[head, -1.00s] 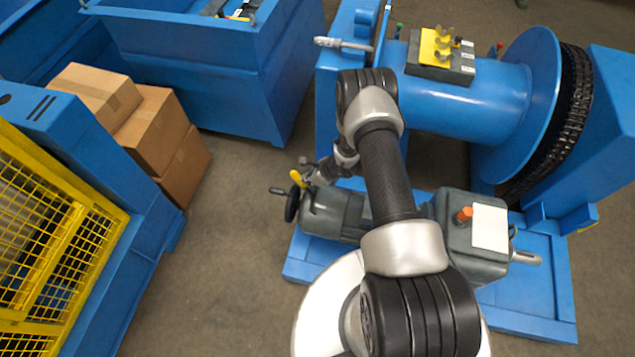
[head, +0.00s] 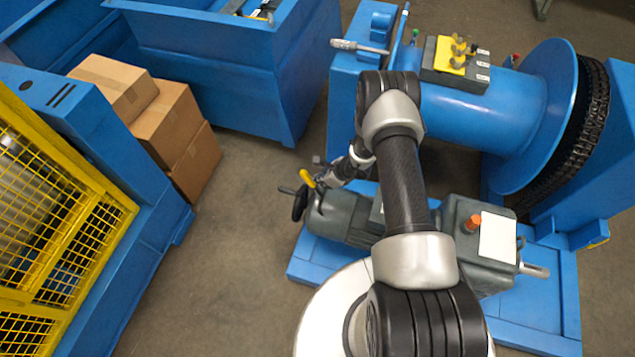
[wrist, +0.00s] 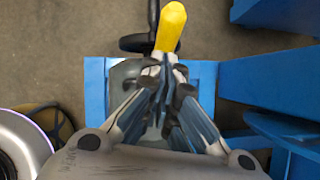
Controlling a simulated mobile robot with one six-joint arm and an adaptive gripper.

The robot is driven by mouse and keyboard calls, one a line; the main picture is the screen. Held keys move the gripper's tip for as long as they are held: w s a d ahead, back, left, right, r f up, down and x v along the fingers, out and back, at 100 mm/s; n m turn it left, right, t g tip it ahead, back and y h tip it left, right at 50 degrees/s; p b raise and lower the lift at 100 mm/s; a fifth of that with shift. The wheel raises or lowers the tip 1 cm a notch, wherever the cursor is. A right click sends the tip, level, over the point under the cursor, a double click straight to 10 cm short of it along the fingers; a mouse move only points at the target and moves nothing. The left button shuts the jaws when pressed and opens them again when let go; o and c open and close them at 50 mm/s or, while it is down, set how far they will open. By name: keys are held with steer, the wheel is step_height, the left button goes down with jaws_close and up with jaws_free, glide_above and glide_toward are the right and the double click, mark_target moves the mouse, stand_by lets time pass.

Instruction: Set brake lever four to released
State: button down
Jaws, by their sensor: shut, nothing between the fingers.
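The brake lever has a yellow handle (head: 307,179) and stands at the left end of the grey motor (head: 345,215), beside a black handwheel (head: 300,204). No number on it can be read. In the wrist view the yellow handle (wrist: 171,27) points away from me, just beyond my fingertips. My gripper (wrist: 163,62) is shut and empty, its tips at the near end of the handle. I cannot tell whether they touch it. In the head view my gripper (head: 322,181) is just right of the lever, partly hidden by its own links.
The motor sits on a blue base frame (head: 545,320) with a gearbox (head: 462,250) to the right. A large blue drum (head: 490,110) stands behind. Cardboard boxes (head: 165,120) and a yellow mesh guard (head: 60,230) are at left. The floor between is clear.

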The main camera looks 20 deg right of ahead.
steer(key=a+p+v, duration=0.1)
steer(key=p+v, duration=0.1)
steer(key=v, duration=0.9)
steer(key=shift+w+r, duration=0.25)
steer(key=shift+r, duration=0.05)
steer(key=shift+d, duration=0.1)
